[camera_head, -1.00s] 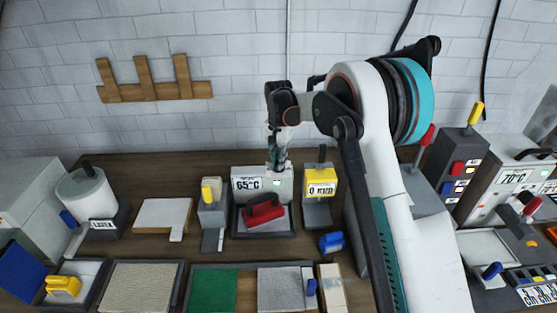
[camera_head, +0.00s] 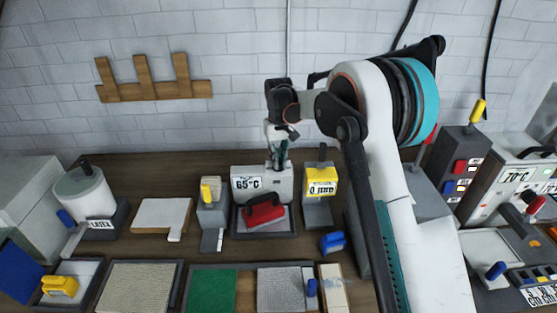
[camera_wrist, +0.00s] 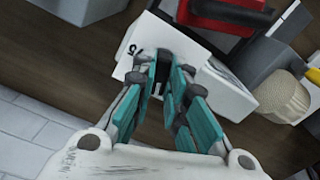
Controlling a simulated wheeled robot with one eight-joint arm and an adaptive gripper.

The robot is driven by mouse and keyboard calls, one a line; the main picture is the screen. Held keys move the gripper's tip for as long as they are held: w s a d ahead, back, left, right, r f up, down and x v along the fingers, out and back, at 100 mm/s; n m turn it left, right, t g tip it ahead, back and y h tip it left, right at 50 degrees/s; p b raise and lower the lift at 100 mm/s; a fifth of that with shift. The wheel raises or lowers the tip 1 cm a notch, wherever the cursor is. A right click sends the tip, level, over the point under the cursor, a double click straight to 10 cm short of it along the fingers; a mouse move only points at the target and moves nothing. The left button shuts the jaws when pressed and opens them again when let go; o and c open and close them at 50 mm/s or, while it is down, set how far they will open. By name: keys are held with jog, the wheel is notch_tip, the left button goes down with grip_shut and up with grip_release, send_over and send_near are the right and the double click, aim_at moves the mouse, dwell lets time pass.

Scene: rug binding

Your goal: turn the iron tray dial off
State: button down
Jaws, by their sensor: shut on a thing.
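The iron tray (camera_head: 262,233) holds a red iron (camera_head: 265,210) with a dark handle, which also shows at the top of the wrist view (camera_wrist: 225,15). In the wrist view the box (camera_wrist: 228,95) lies under my fingers. My gripper (camera_head: 278,163) points down at the box's right part. Its teal fingers (camera_wrist: 165,88) are shut on a small dark part there, apparently the dial. The fingers hide most of it, so its setting cannot be read.
A yellow gauge box (camera_head: 321,181) stands close to the right of the control box. A white plate (camera_head: 162,215) lies further left. The brick wall is behind.

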jog(key=n, duration=0.7)
jog(key=shift+b, duration=0.3)
jog(key=n, duration=0.3)
jog(key=shift+n, duration=2.1)
jog(key=c, duration=1.6)
grip_release()
jog(key=shift+r, duration=0.1)
notch_tip(320, 180, up, 12)
